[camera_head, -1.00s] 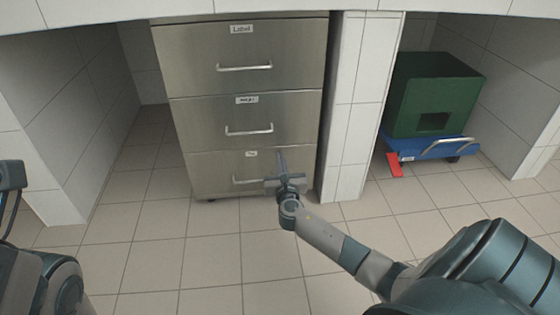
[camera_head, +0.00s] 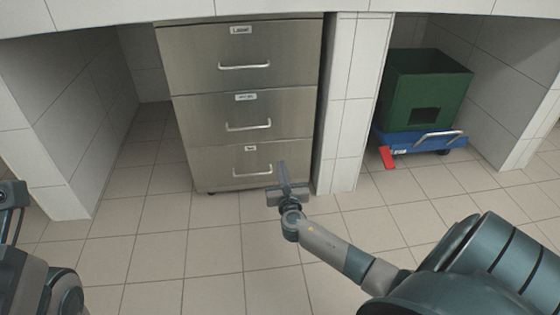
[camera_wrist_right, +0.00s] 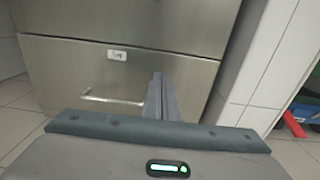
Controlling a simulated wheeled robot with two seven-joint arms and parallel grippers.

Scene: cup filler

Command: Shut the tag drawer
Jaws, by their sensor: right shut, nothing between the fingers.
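The tag drawer (camera_head: 218,168) is the bottom drawer of a steel three-drawer cabinet. Its front looks flush with the drawers above, with a bar handle and a small label. It also shows in the right wrist view (camera_wrist_right: 62,75), with its label (camera_wrist_right: 117,55) and handle (camera_wrist_right: 110,98). My right gripper (camera_head: 282,168) is shut and empty, in front of the drawer's right part, right of the handle. In the right wrist view its fingers (camera_wrist_right: 158,95) point at the drawer front; I cannot tell whether they touch it. My left gripper is not in view; only part of the left arm shows.
The middle drawer (camera_head: 225,112) and the top drawer (camera_head: 215,50) look closed. A white tiled pillar (camera_head: 348,110) stands right of the cabinet. Beyond it, a green box (camera_head: 425,85) rests on a blue cart (camera_head: 405,140). The tiled floor (camera_head: 150,240) in front is clear.

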